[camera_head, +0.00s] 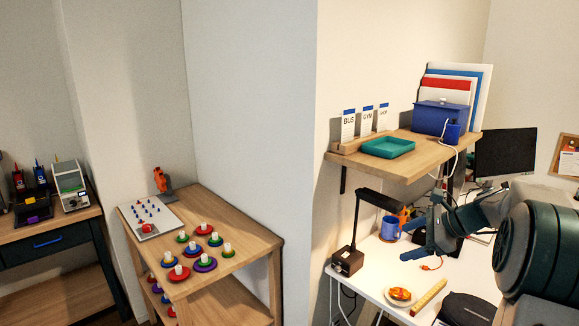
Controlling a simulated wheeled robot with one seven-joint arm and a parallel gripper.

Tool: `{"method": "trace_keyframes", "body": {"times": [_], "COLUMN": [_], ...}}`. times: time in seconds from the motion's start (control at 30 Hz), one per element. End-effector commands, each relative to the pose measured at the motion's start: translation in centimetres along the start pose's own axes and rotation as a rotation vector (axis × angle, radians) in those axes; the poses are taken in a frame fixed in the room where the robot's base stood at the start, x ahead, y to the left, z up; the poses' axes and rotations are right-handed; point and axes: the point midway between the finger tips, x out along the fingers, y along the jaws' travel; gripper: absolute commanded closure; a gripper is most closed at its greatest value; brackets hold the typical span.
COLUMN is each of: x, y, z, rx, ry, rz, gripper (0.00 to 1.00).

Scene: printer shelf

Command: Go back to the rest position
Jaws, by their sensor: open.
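My gripper (409,239) is at the right of the head view, over the white desk and below the wall shelf. Its two dark blue fingers point left and stand apart, with nothing seen between them. My arm comes in from the right edge. The wooden wall shelf (434,150) holds a blue box (441,118), a teal tray (388,147) and a wooden holder with BUS, GYM and SHOP cards (348,127). My gripper appears apart from these things.
The white desk (368,270) carries a black lamp (348,258), a blue mug (390,229), a plate with food (400,294) and a yellow ruler (429,297). A monitor (505,153) stands behind my arm. A wooden rack (237,237) with coloured discs stands left of the wall corner.

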Motion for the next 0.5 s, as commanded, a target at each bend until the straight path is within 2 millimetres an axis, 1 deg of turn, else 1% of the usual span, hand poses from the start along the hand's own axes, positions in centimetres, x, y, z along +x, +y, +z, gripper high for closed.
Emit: {"method": "trace_keyframes", "body": {"times": [0.03, 0.07, 0.1, 0.17, 0.2, 0.33, 0.4, 0.47, 0.5], "x": [0.3, 0.5, 0.7, 0.9, 1.0, 0.8, 0.5, 0.2, 0.0], "y": [1.7, 2.8, 4.4, 6.8, 8.3, 13.5, 16.3, 18.7, 20.2], "z": [1.9, 2.7, 3.8, 5.1, 5.9, 8.0, 8.6, 9.1, 9.2], "rx": [-0.085, -0.140, -0.216, -0.331, -0.408, -0.663, -0.802, -0.923, -1.004], "ry": [0.035, 0.058, 0.088, 0.130, 0.156, 0.233, 0.269, 0.296, 0.312], "rz": [0.033, 0.055, 0.085, 0.129, 0.160, 0.256, 0.309, 0.354, 0.384], "gripper": [0.25, 0.25, 0.25, 0.25, 0.25, 0.25, 0.25, 0.25, 0.25]}}
